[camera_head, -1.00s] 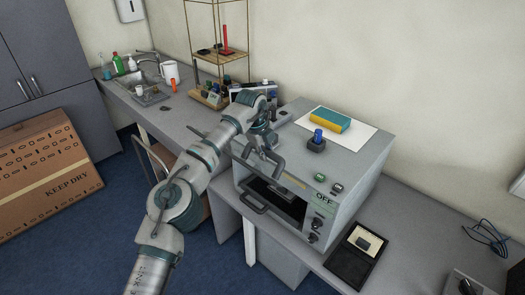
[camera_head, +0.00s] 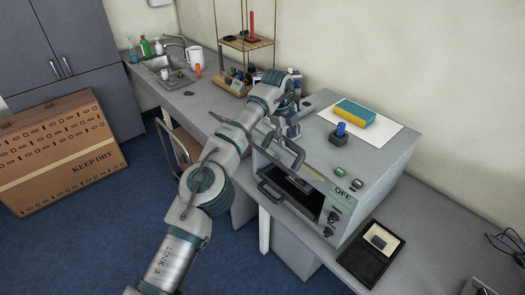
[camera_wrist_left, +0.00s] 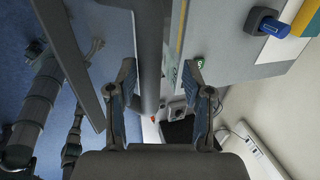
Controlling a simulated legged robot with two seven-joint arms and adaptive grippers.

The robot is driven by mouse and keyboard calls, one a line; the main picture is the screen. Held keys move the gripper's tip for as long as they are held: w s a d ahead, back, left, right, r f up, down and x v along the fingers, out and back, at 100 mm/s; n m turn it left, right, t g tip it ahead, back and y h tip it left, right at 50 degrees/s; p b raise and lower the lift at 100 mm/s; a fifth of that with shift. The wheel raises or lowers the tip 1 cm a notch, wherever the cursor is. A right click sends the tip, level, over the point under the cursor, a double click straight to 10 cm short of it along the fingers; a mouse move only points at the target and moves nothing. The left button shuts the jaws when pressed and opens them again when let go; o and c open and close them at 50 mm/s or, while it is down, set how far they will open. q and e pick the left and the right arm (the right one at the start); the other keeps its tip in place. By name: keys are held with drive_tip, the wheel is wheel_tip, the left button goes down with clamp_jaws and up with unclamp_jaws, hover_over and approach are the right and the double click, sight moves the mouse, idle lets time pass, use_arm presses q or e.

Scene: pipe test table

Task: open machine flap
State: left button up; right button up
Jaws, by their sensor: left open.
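The machine (camera_head: 372,165) is a grey box on the table with a dark opening in its front. Its flap's dark bar handle (camera_head: 272,195) shows at the lower front, and the flap stands at least partly open. My left gripper (camera_head: 284,154) is at the machine's upper front edge, above that handle. In the left wrist view its two fingers (camera_wrist_left: 160,92) are apart, with a grey bar (camera_wrist_left: 150,50) running between or behind them. I cannot tell whether they touch it. My right gripper is not in view.
On the machine lie a blue and yellow block (camera_head: 355,113) on paper and a blue knob (camera_head: 341,130). A black open case (camera_head: 371,254) lies right of the machine. A wooden stand (camera_head: 232,85) and a sink (camera_head: 170,68) are further back. A cardboard box (camera_head: 60,150) stands on the floor.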

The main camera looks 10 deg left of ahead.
use_arm(q)
drive_tip(key=shift+s+a, duration=0.3)
drive_tip(key=shift+s, duration=0.6)
drive_tip(key=s+a, duration=0.6)
drive_tip(key=s, duration=0.2)
